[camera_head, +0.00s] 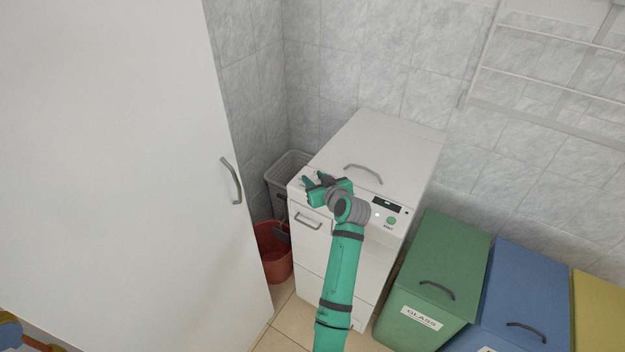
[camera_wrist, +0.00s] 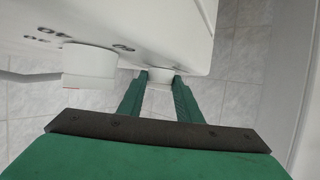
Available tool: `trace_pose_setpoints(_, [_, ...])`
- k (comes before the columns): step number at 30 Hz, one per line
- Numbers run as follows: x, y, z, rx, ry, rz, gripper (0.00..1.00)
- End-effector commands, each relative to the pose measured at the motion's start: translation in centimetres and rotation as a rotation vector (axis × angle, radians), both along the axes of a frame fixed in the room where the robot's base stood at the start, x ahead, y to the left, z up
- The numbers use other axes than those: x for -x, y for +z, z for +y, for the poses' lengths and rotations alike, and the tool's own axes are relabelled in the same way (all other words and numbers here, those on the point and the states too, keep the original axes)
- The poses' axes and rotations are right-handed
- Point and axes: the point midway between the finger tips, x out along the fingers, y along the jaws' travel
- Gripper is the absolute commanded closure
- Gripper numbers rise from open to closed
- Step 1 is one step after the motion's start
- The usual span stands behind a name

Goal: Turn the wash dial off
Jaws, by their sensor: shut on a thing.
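The white washing machine (camera_head: 375,135) stands against the tiled wall. In the wrist view, two white dials stick out from its panel. One dial (camera_wrist: 88,62), with a small red mark, is left of my fingers and apart from them. The other dial (camera_wrist: 160,75) sits between my fingertips, partly hidden by them. My gripper (camera_wrist: 161,77) is shut on this second dial. In the head view my gripper (camera_head: 312,182) is at the left end of the machine's front top edge, and its hand hides the dials. I cannot read the dial labels or setting.
A display (camera_head: 387,203) and a round green button (camera_head: 391,221) are on the panel's right. A tall white cabinet (camera_head: 120,150) stands close on the left. A red bucket (camera_head: 272,252) and a grey basket (camera_head: 284,170) are beside the machine. A green bin (camera_head: 440,260) stands right.

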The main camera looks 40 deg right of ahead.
Motion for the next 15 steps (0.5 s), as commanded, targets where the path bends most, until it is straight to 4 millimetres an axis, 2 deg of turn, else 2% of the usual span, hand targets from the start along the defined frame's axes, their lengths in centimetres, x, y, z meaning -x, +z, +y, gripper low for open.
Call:
trace_pose_setpoints(6, [0.03,0.16,-0.41,0.0,0.131,-0.002,0.91])
trace_pose_setpoints(15, [0.0,0.08,-0.38,-0.001,0.225,-0.001,0.91])
